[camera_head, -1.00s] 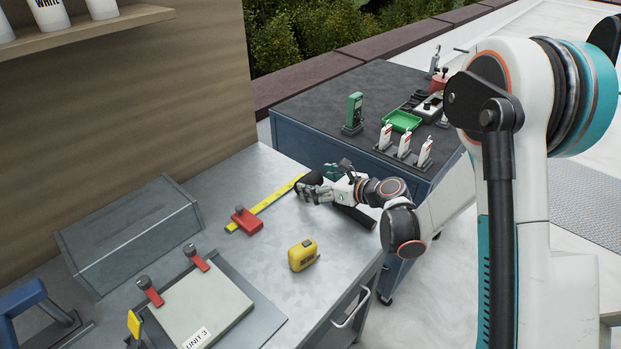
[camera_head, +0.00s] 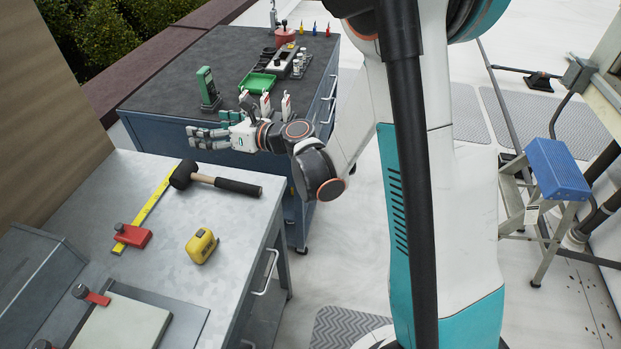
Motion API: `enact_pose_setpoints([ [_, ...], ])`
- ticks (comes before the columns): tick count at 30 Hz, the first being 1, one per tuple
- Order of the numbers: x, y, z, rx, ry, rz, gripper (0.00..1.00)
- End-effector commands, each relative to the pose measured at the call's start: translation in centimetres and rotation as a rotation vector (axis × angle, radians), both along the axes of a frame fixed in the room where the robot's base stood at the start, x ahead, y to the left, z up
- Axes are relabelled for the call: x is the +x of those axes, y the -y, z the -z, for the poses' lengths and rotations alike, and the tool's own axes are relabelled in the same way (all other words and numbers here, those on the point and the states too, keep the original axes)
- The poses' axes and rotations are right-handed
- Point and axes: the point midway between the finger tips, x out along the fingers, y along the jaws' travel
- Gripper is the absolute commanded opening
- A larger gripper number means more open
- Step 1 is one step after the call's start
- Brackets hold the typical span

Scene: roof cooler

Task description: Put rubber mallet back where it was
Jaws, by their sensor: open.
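The rubber mallet (camera_head: 216,180) lies on the grey metal workbench (camera_head: 125,190), near its far right corner. Its black head rests over the far end of a yellow ruler (camera_head: 153,210), and its handle points right, the black grip reaching the bench's right edge. My gripper (camera_head: 192,138) is open and empty. In the picture it is above and behind the mallet, apart from it, in front of the blue cabinet.
A red clamp-like block (camera_head: 133,236) sits at the ruler's near end, and a yellow tape measure (camera_head: 202,245) lies on the bench. A blue-topped step stool (camera_head: 557,168) stands at right.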

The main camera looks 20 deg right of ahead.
Motion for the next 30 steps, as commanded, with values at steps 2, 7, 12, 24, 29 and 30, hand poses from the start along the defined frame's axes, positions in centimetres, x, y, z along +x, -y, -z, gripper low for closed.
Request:
enact_pose_setpoints([
  [2, 0.4, 1.5, -4.8, 0.167, -0.025, 0.111, 0.86],
  [7, 0.5, 6.2, -12.7, 0.559, -0.108, 0.348, 0.86],
  [12, -1.2, 11.6, -17.1, 0.961, -0.223, 0.570, 0.86],
  [24, -12.4, 19.7, -14.3, 1.883, -0.605, 1.081, 0.86],
  [29, -19.1, 19.2, -10.0, 2.202, -0.799, 1.310, 0.86],
  [30, -20.8, 18.7, -9.0, 2.271, -0.850, 1.370, 0.86],
])
